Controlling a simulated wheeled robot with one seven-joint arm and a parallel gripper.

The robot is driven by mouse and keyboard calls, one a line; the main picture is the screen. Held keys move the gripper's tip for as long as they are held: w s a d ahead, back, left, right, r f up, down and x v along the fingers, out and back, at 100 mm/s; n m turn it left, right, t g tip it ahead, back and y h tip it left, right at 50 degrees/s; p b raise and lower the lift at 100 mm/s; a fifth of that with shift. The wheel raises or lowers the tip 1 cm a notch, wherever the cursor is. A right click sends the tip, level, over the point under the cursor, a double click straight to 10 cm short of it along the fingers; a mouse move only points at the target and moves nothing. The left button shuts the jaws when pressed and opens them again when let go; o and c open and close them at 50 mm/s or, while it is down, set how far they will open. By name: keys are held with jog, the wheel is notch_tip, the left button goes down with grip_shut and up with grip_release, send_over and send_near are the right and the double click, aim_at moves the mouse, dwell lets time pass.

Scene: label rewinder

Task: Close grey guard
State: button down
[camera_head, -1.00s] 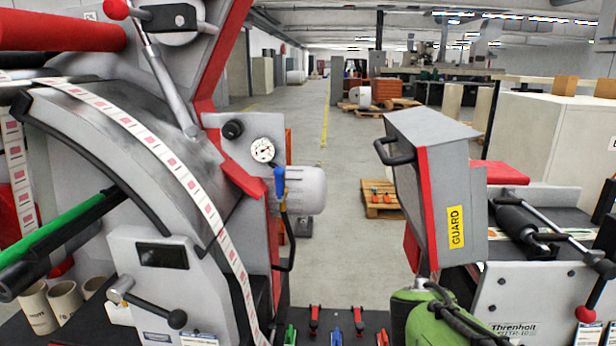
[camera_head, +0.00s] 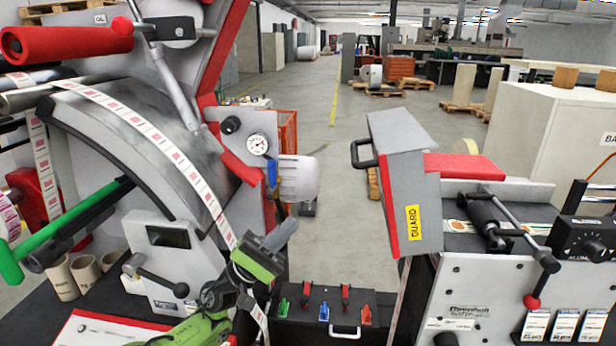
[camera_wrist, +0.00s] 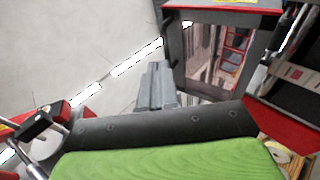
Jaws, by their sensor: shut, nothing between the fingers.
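The grey guard (camera_head: 425,185) is on the right in the head view. It has a red front edge, a yellow GUARD label and a black handle (camera_head: 364,155) on its left side. It stands tilted beside the right-hand machine, its lower edge near the machine's front plate. My gripper (camera_head: 284,234) is left of the guard and lower than its handle, clearly apart from both. Its fingers are shut and empty, pointing up and right. In the wrist view the shut fingers (camera_wrist: 156,85) are in the middle, with a dark grey, red-edged frame beyond; I cannot tell whether it is the guard.
The left machine (camera_head: 150,150) with its label strip and gauge (camera_head: 258,145) rises close to my gripper. A black toolbox (camera_head: 315,316) with coloured clamps lies below. The right machine (camera_head: 475,290) has a red-knobbed lever (camera_head: 532,301). Open floor shows between the machines.

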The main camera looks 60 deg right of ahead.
jog(key=p+x, duration=0.2)
jog(key=x, duration=1.2)
jog(key=shift+s+d, duration=0.2)
jog(key=shift+f, duration=0.15)
